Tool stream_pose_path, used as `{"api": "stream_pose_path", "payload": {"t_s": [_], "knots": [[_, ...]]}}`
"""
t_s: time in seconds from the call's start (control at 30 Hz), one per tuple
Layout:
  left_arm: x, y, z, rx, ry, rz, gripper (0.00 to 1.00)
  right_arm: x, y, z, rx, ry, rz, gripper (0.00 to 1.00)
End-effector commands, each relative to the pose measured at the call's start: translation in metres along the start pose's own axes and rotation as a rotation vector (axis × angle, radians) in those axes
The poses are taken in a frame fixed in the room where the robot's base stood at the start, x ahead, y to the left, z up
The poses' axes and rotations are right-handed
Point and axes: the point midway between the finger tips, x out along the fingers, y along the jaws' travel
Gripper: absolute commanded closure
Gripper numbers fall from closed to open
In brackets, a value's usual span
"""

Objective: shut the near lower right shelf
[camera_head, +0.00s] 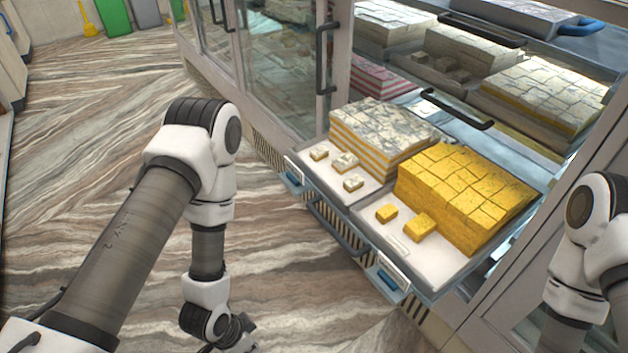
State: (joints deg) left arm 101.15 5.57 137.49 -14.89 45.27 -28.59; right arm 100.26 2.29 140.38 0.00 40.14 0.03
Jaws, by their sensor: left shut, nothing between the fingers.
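The near lower right shelf (440,293) is pulled out of the glass counter toward the aisle. It carries white trays of sweets, and its dark bar handle (338,230) runs along the front edge. My left gripper (240,338) is at the bottom edge of the picture, mostly cut off and pointing down. It is shut and empty, over the floor to the left of the shelf front and apart from the handle. My right arm comes in at the right edge beside the counter, and its gripper is out of view.
Orange-white layered sweets (375,140) and yellow sweets (465,195) are stacked on the shelf. Upper shelves hold more sweets behind dark handles (457,110). A glass door (280,75) stands left of the shelf. The marbled floor (90,150) at left is clear.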

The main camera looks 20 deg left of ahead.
Motion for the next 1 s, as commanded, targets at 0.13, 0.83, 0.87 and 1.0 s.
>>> {"api": "stream_pose_path", "payload": {"t_s": [0.13, 0.83, 0.87, 1.0], "knots": [[0.005, -0.01, -0.036, 0.294, 0.164, 0.017, 1.0, 0.006, 0.0, 0.0, 0.0, 0.0, 0.0, 1.0], [-0.139, -0.202, -0.147, 1.406, 1.047, -1.052, 1.0, 0.084, 0.001, 0.0, 0.0, 0.0, 0.0, 1.0], [-0.139, -0.202, -0.148, 1.406, 1.048, -1.053, 1.0, 0.084, 0.001, 0.0, 0.0, 0.0, 0.0, 1.0], [-0.132, -0.2, -0.164, 1.41, 1.049, -1.046, 1.0, 0.094, 0.001, 0.0, 0.0, 0.0, 0.0, 1.0]]}}
